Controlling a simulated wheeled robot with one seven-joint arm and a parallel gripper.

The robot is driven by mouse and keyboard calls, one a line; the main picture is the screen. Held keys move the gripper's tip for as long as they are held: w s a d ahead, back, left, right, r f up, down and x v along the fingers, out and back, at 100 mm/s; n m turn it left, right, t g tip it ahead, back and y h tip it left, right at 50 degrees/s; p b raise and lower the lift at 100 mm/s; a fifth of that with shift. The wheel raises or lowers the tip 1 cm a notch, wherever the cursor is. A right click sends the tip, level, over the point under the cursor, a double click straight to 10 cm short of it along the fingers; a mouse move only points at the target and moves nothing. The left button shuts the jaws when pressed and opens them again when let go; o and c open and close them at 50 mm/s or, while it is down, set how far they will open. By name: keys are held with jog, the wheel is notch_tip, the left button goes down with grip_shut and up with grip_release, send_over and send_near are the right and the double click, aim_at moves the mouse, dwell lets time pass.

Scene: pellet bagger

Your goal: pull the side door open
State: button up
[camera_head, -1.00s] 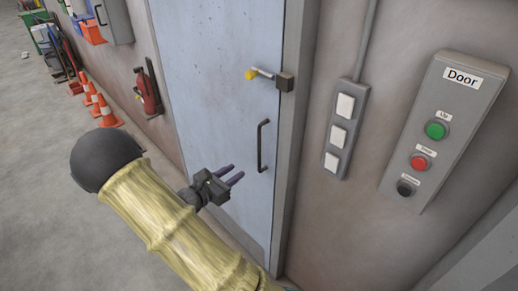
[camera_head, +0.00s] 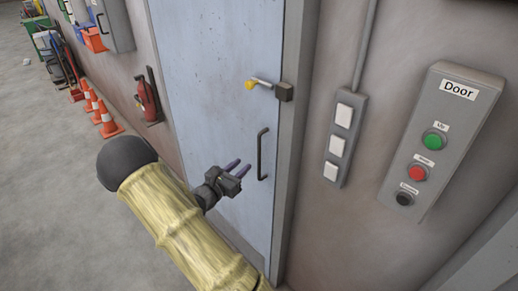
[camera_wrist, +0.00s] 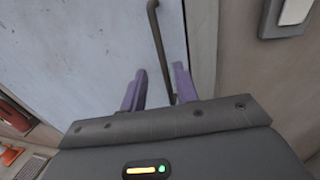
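The side door (camera_head: 210,90) is a pale blue-grey panel and looks shut in its frame. A dark vertical bar handle (camera_head: 259,160) is on its right side; it also shows in the wrist view (camera_wrist: 157,40). Above the handle, a latch with a yellow knob (camera_head: 251,84) reaches to a dark block at the frame. My gripper (camera_head: 243,169) is open and empty, just left of the handle in the head view. In the wrist view the handle runs down between the two purple fingers (camera_wrist: 159,85). I cannot tell whether it is within their reach.
A white-switch strip (camera_head: 338,143) and a grey "Door" button box (camera_head: 444,135) are on the wall at right. A fire extinguisher (camera_head: 147,98) and traffic cones (camera_head: 106,118) stand left of the door.

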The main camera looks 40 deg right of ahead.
jog(key=p+x, duration=0.2)
jog(key=x, duration=0.9)
jog(key=shift+c, duration=0.2)
grip_shut()
